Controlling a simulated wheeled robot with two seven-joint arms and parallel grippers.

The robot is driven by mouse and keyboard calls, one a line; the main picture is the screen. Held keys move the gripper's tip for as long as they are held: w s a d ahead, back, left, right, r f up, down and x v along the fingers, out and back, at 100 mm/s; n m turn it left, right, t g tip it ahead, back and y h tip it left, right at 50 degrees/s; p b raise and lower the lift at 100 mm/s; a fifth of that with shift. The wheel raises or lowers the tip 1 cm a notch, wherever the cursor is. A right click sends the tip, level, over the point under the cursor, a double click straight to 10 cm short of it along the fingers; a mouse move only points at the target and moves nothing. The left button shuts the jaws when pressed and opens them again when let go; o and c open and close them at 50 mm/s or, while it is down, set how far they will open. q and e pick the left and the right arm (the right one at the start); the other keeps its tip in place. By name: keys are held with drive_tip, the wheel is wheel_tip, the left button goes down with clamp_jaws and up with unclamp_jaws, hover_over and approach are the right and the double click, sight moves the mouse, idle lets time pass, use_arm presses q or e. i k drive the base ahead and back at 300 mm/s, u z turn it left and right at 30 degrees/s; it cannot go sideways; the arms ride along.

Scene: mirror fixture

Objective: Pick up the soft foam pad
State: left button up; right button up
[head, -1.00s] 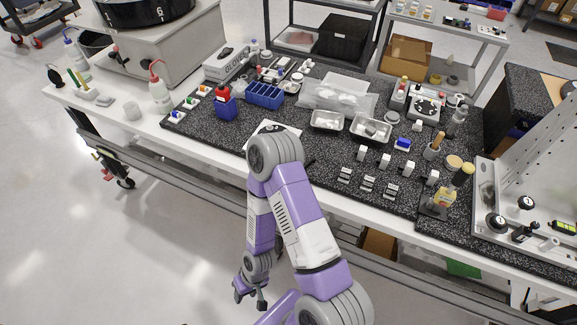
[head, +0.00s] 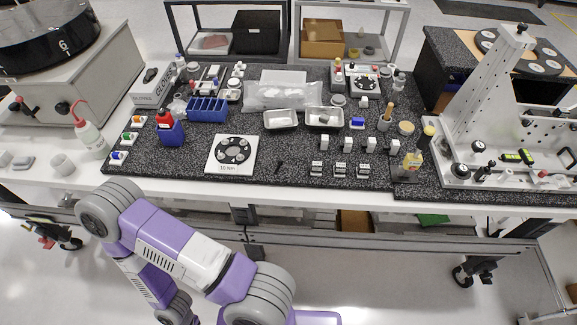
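I cannot pick out the soft foam pad with certainty. Small pale pieces (head: 272,91) lie in or under the clear plastic bag at the back middle of the black speckled top. A small grey flat block (head: 22,162) lies on the white bench at the far left. Small dark pieces sit in the right metal tray (head: 325,117). A purple and white arm of mine, apparently the left, bends across the lower left in front of the bench. Its gripper is cut off by the bottom edge. My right gripper is out of view.
A white plate with a black disc (head: 231,153) lies near the front edge. A tall perforated fixture (head: 490,95) stands right. Small white-topped blocks (head: 341,170) crowd the front right.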

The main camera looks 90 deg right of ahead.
sight(316, 165)
drive_tip(key=i, duration=0.9)
drive_tip(key=z, duration=2.3)
